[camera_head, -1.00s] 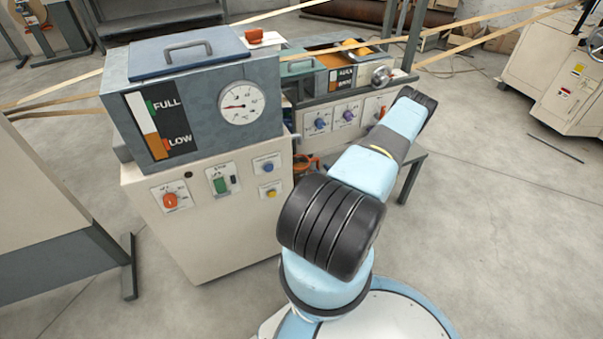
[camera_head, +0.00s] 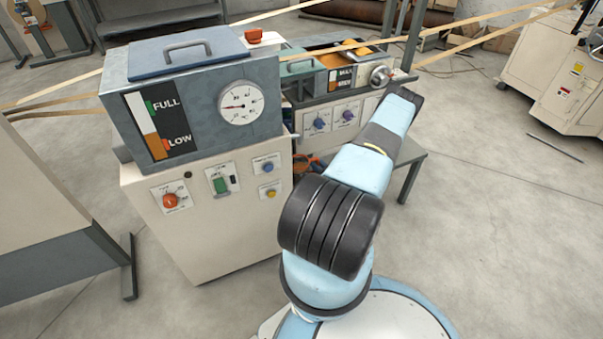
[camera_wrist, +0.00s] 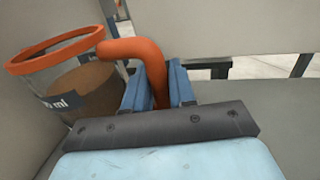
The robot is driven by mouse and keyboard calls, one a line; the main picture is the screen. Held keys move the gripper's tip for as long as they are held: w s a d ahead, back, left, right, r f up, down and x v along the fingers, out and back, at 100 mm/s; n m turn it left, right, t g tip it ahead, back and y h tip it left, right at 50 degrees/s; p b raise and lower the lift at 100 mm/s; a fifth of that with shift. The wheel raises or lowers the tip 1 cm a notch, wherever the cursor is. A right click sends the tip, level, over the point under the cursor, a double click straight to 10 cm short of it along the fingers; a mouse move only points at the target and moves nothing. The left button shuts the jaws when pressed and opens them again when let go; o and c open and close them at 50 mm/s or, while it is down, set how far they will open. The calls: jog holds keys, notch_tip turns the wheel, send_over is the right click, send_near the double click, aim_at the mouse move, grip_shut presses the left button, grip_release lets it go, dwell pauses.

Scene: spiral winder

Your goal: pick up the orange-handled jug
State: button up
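The jug (camera_wrist: 85,88) is clear with an orange rim and a brown content, and stands at the left in the wrist view. Its orange handle (camera_wrist: 155,75) bends over from the rim and runs down between the two blue fingers of my gripper (camera_wrist: 156,82). The fingers lie close along both sides of the handle; I cannot tell whether they press on it. The handle's lower end is hidden behind my gripper's body. In the head view only a bit of orange (camera_head: 303,162) shows beside my arm, and my gripper is hidden there.
A cream cabinet with a grey tank (camera_head: 190,95), gauge and FULL/LOW level stands left of my arm. A second panel with knobs (camera_head: 335,118) is behind it. Pale walls rise close around the jug. Tan strips run overhead.

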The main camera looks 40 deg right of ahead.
grip_shut()
jog(key=shift+r, duration=0.1)
dwell(0.4)
